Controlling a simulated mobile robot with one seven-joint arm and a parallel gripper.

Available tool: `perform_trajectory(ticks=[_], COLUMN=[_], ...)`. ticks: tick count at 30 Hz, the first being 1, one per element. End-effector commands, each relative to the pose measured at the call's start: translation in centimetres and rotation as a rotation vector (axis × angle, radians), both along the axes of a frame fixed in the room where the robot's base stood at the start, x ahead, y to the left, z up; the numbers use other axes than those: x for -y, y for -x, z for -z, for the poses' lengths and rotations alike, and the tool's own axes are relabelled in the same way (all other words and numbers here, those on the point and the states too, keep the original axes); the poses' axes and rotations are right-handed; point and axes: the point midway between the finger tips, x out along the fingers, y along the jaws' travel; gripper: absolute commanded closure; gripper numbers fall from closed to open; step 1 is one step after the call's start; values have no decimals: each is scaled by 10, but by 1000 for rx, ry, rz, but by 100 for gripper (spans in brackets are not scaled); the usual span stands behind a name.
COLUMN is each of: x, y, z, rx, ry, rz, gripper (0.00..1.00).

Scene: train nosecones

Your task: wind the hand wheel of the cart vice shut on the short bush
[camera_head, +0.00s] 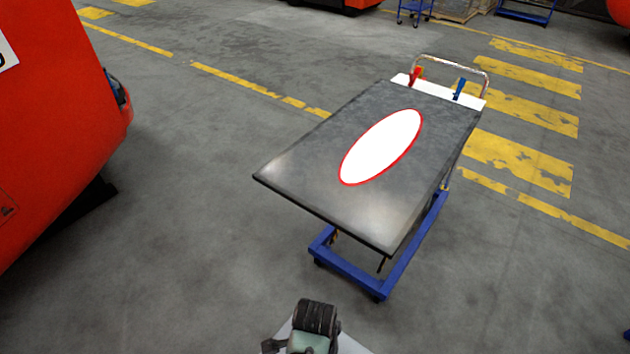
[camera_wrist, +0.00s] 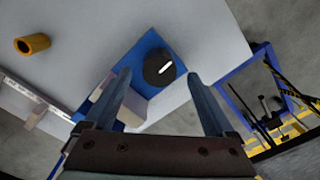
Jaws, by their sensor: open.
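In the wrist view, a black round hand wheel (camera_wrist: 159,67) with a white mark sits on the blue body of the vice (camera_wrist: 149,42). A pale block, partly behind the left finger, lies beside the vice body. The vice jaws are not clearly visible. I cannot make out the vice, bush or gripper in the head view.
A dark-topped blue cart (camera_head: 300,180) with a white oval stands ahead in the head view. A red train nose (camera_head: 60,110) is at left. Grey floor between them is clear. The wrist view shows a blue frame (camera_wrist: 236,107) at right.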

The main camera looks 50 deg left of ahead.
Motion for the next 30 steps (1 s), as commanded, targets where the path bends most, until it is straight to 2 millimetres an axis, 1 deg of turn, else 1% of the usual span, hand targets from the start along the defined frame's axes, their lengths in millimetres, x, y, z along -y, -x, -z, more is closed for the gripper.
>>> perform_trajectory(ticks=[3, 9, 12, 15, 20, 30], x=[0, 0, 0, 0, 0, 0], y=[-1, -1, -1, 0, 0, 0], z=[-23, -60, -74, -83, -89, -89], rx=[4, 4, 4, 2, 0, 0], ry=[-3, -2, -2, -1, 0, 0], rz=[0, 1, 1, 1, 1, 1], gripper=[11, 11, 11, 11, 11, 11])
